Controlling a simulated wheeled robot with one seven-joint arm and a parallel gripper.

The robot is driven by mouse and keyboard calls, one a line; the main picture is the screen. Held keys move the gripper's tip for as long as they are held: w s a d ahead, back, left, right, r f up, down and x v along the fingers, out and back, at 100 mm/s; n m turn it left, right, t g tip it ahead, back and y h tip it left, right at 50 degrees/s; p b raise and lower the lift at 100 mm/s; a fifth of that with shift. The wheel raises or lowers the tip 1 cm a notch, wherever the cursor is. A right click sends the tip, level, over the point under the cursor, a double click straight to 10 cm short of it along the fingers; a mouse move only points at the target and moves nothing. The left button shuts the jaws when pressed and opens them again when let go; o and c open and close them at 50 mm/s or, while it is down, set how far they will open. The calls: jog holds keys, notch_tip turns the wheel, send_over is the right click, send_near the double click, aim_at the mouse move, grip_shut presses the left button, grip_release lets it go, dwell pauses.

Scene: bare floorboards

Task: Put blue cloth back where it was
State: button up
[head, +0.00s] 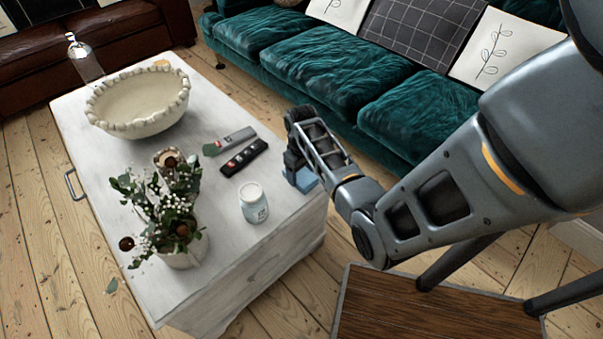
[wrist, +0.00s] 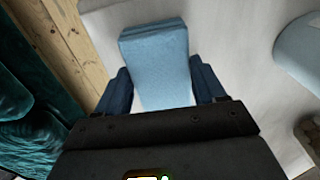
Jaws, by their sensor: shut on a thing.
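The blue cloth (wrist: 157,65) is a folded, light blue block between the two fingers of my gripper (wrist: 160,88) in the wrist view. In the head view the cloth (head: 303,180) shows partly below my gripper (head: 296,165), at the right edge of the white coffee table (head: 225,237). My gripper is shut on the cloth. The table top shows behind the cloth in the wrist view. I cannot tell whether the cloth touches the table.
A white jar (head: 253,203), a black remote (head: 244,158), a grey remote-like item (head: 229,141), a plant vase (head: 182,247), a large bowl (head: 138,102) and a glass bottle (head: 84,62) stand on the table. A teal sofa (head: 330,68) is behind. A wooden-topped low table (head: 420,310) is in front.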

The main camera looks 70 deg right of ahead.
aim_at(301, 175)
jog(key=o, duration=0.9)
jog(key=shift+f, duration=0.1)
jog(key=shift+o, duration=0.2)
notch_tip(301, 175, up, 11)
jog(key=p, duration=0.2)
jog(key=a+f+n+t+h, duration=0.2)
jog(key=a+f, duration=0.2)
jog(key=a, duration=0.8)
jog(key=s+a+r+n+t+h, duration=0.15)
jog(key=s+a+t, duration=0.25)
jog(key=a, duration=0.8)
jog(key=s+a+r+n+t+y, duration=0.1)
jog(key=s+a+r+t, duration=0.2)
jog(key=r, duration=0.5)
jog(key=s+a+r+n+t+y, duration=0.1)
jog(key=s+a+r+t, duration=0.2)
jog(key=r, duration=0.6)
jog(key=s+a+r+n+t+y, duration=0.1)
jog(key=s+a+r+t, duration=0.2)
jog(key=r, duration=0.6)
jog(key=s+a, duration=0.2)
jog(key=s, duration=0.1)
jog(key=shift+a, duration=0.3)
